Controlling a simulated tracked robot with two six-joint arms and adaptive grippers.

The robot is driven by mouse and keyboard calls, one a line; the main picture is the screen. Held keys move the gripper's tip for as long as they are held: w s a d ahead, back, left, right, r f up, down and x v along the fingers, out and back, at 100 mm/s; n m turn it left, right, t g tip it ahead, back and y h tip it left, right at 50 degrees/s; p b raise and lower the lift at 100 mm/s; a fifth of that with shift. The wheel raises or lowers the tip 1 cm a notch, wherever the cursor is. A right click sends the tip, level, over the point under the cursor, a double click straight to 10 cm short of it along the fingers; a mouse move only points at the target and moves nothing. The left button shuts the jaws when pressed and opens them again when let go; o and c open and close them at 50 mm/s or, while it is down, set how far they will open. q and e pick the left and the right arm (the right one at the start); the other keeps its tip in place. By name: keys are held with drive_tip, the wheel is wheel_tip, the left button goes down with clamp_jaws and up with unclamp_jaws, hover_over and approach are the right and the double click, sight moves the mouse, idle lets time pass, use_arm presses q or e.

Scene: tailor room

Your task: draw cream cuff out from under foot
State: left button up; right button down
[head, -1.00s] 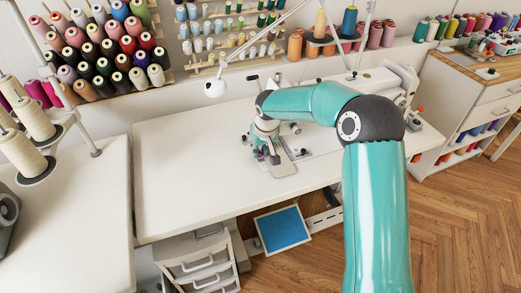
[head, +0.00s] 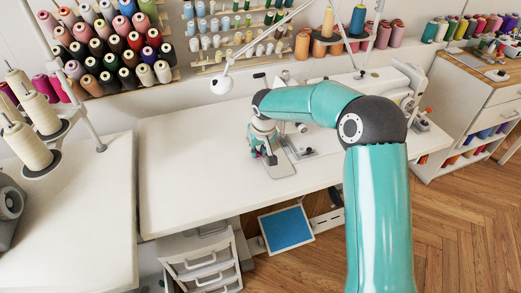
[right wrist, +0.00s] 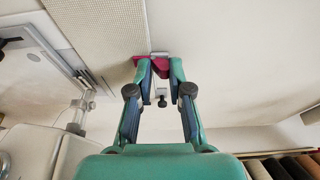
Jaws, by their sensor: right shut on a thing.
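My right gripper (head: 264,155) is low over the white sewing table, just left of the sewing machine's foot and plate area. The sewing machine (head: 382,88) stands at the right of the table, partly behind my right arm. Whether the cuff is still under the foot is hidden. My left gripper is not in view.
The white table (head: 190,170) is bare to the left of the gripper. A lamp (head: 221,85) and thread racks (head: 110,50) are behind it. A blue-topped pedal (head: 286,229) and a drawer unit (head: 205,262) are below.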

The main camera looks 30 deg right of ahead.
drive_tip(key=shift+a+r+p, duration=0.2)
drive_tip(key=shift+r+p, duration=1.3)
drive_tip(key=shift+r, duration=0.8)
drive_tip(key=shift+a, duration=0.1)
